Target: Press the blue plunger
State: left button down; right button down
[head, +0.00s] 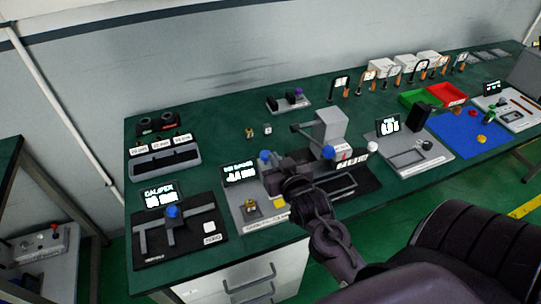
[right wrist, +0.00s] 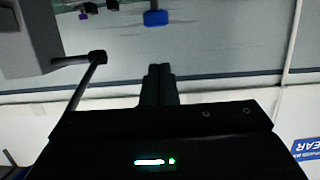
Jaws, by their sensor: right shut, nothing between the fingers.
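A blue knob (head: 265,155) stands at the gauge station beside a lit display, just past the tip of my right gripper. Other blue knobs sit on the caliper station (head: 172,211) and at the grey block machine (head: 328,152); I cannot tell from the picture which is the plunger. My right gripper (head: 275,164) is dark and shut, with nothing held. In the right wrist view its closed fingers (right wrist: 158,72) point toward a blue block (right wrist: 156,18), with a gap in the picture between them. My left gripper is not in view.
The green bench (head: 220,110) is crowded with test stations. The grey block machine (head: 330,124) with its lever stands right of my gripper. A slotted tray (head: 165,160) is at the left, and green and red bins (head: 446,95) are at the right. The back middle is fairly clear.

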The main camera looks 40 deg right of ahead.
jog(key=b+v, duration=0.1)
jog(key=v, duration=0.3)
jog(key=shift+s, duration=0.2)
jog(key=shift+s+a, duration=0.1)
dwell(0.8)
